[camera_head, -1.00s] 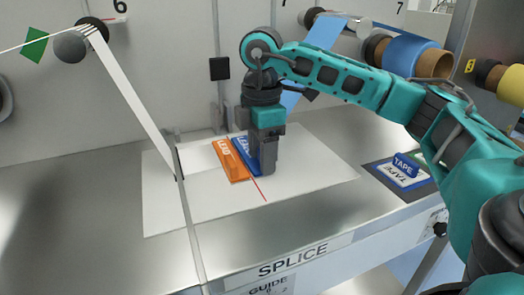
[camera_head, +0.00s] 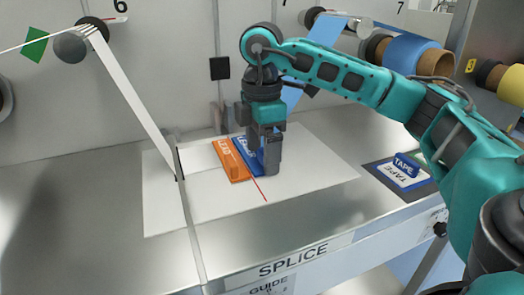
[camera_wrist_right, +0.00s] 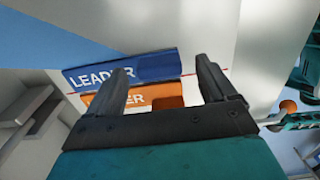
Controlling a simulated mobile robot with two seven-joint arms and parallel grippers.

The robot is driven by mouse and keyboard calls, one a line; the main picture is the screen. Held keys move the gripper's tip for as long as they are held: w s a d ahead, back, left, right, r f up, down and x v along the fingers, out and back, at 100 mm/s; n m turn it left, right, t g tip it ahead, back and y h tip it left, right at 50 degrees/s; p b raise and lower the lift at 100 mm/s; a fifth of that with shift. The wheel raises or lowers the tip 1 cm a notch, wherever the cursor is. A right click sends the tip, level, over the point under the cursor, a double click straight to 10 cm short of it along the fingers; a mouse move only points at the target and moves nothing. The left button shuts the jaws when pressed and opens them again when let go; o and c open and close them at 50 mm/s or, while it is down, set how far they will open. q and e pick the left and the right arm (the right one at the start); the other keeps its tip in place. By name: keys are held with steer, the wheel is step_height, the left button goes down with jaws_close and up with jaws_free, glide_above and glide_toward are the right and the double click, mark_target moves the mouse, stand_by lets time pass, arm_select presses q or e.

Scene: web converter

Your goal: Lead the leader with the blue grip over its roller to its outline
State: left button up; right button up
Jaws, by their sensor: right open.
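The blue grip (camera_head: 245,158), marked LEADER, lies flat on the white splice sheet (camera_head: 320,172), right beside the orange grip (camera_head: 231,160). Both also show in the right wrist view, the blue grip (camera_wrist_right: 150,66) beyond the orange grip (camera_wrist_right: 168,102). My right gripper (camera_head: 265,165) is low over the sheet at the blue grip's right side, its fingers apart. In the right wrist view the open fingers (camera_wrist_right: 162,80) reach towards the grips. A blue web (camera_head: 325,32) hangs from the roller (camera_head: 312,18) and passes behind my right arm. The outline is hard to make out. My left gripper is out of view.
A white web (camera_head: 130,95) runs from the left roller (camera_head: 72,46) down to the table's edge strip. The metal table (camera_head: 80,215) is clear at left. The back wall stands close behind.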

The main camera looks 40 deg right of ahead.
arm_select(q)
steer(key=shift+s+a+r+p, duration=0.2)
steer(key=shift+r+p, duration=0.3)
steer(key=shift+p, duration=0.25)
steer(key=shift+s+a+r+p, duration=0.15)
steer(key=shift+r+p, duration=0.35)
steer(key=shift+p, duration=0.3)
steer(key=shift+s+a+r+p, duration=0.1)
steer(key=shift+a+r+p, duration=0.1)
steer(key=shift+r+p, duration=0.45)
arm_select(e)
step_height(320, 180, up, 12)
